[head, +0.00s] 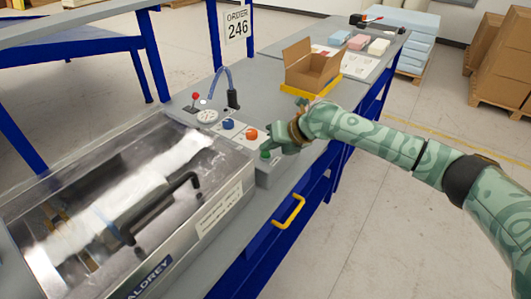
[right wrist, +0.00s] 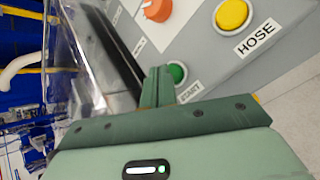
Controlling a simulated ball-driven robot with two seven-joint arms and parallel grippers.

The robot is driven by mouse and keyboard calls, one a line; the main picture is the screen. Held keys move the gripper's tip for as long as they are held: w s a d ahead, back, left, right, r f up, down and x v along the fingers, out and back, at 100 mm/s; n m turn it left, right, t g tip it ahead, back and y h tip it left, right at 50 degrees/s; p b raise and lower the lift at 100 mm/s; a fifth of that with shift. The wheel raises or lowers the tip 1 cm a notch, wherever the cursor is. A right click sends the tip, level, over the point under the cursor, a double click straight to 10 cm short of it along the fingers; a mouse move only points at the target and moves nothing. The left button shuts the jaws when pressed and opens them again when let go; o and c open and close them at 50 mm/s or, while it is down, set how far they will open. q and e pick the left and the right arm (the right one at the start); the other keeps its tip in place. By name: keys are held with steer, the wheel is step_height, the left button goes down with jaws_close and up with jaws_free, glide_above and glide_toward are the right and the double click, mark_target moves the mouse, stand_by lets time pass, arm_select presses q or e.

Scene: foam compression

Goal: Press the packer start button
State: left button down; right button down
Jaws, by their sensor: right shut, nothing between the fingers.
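The green start button (right wrist: 177,72) sits on the grey control panel (right wrist: 205,50), beside a partly hidden label that reads like START. In the head view the green button (head: 265,154) is at the panel's near end. My right gripper (head: 272,147) is right at it, its fingers pointing at the panel. In the right wrist view the shut, empty fingers (right wrist: 158,75) overlap the button's left edge; I cannot tell whether they touch it. The packer (head: 130,205) has its clear lid down over a white wrapped bundle. My left gripper is not in view.
An orange knob (right wrist: 157,10) and a yellow button (right wrist: 231,14) labelled HOSE are close by on the panel. A blue knob (head: 228,124) and a gauge (head: 207,116) sit farther left. An open carton (head: 312,70) stands behind my right gripper.

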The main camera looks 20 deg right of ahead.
mark_target(269, 155)
steer(key=shift+f+b, duration=0.35)
steer(key=shift+f, duration=0.15)
steer(key=shift+r, duration=0.15)
stand_by(0.5)
steer(key=shift+r+p, duration=0.55)
steer(key=shift+r, duration=0.25)
steer(key=shift+r+p, duration=1.65)
steer(key=shift+r, duration=0.9)
steer(key=shift+f, duration=0.1)
